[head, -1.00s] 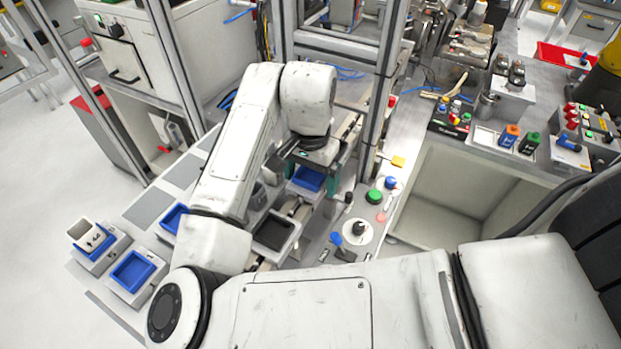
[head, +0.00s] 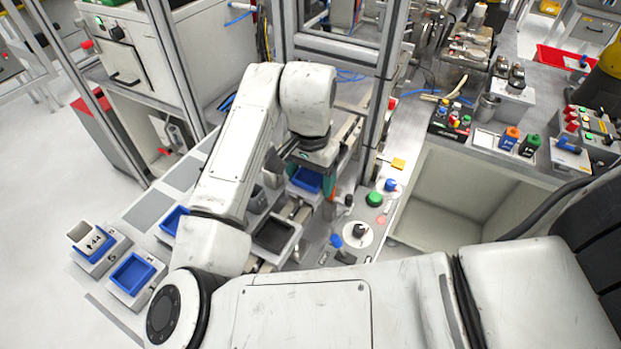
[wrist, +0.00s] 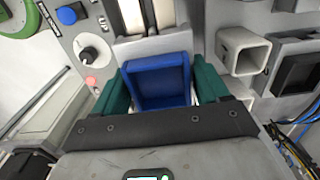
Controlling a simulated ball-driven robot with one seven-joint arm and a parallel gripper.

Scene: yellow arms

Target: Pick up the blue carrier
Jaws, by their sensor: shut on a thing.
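The blue carrier (wrist: 160,82) is a shallow open tray between the two green fingers of my gripper (wrist: 162,92) in the wrist view. The fingers press on its left and right sides. In the head view the carrier (head: 307,180) shows below my wrist, with my gripper (head: 310,176) around it, partly hidden by my arm. The inside of the carrier looks empty. The frames do not clearly show whether its underside touches the surface below.
A dark tray (head: 273,236) stands near the carrier. A metal frame post (head: 381,95) rises close to the right of my arm. Knobs and a green button (head: 374,199) lie to the right.

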